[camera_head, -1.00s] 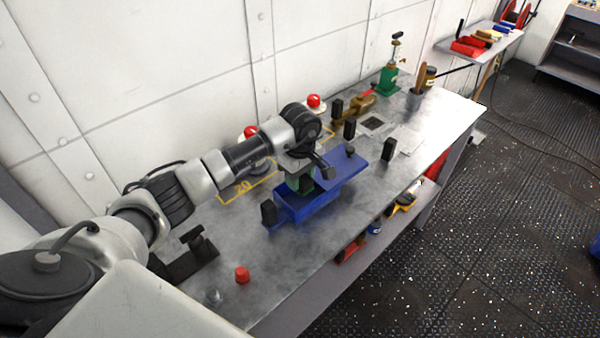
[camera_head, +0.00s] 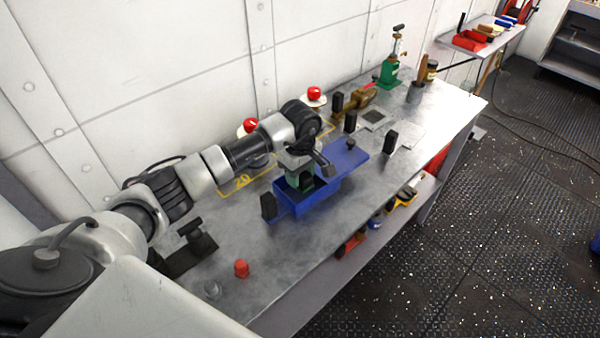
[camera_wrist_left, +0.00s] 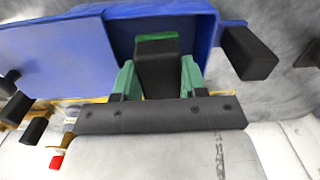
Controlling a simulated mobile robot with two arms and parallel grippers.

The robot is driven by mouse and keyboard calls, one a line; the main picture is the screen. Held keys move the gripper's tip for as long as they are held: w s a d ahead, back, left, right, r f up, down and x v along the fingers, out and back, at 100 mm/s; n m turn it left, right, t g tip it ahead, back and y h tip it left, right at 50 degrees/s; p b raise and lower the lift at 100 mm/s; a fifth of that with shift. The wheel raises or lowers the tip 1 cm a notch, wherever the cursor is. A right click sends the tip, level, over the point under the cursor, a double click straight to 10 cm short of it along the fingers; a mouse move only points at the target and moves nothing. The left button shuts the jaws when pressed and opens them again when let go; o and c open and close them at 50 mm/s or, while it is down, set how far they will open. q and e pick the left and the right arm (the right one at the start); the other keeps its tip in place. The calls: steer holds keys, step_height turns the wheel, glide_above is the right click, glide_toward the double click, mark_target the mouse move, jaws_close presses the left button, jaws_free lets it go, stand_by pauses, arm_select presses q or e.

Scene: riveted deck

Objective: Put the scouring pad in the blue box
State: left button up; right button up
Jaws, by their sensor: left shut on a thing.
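The blue box (camera_head: 318,200) stands on the metal workbench, open at its left part, with a flat blue panel (camera_head: 343,160) at its right. In the left wrist view the box's blue wall (camera_wrist_left: 205,35) and the panel (camera_wrist_left: 60,55) fill the upper part. My left gripper (camera_head: 299,182) is over the open part, pointing down. Its green fingers (camera_wrist_left: 158,78) are shut on a dark block with a green edge, seemingly the scouring pad (camera_wrist_left: 157,62). The pad is at the box opening; its depth inside is hard to tell. My right gripper is not in view.
Black upright blocks stand near the box, one at its left end (camera_head: 268,206) and one to the right (camera_head: 390,141). A red knob (camera_head: 241,268) lies at the front left. Red-topped buttons (camera_head: 314,93) are by the wall. Bare bench (camera_head: 330,235) shows in front.

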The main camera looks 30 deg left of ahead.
arm_select(q)
steer(key=shift+f+b, duration=2.25)
steer(key=shift+f, duration=0.25)
steer(key=o, duration=1.1)
steer(key=shift+c, duration=0.2)
step_height(320, 180, up, 11)
steer(key=shift+f+b, duration=0.1)
steer(key=shift+b, duration=0.8)
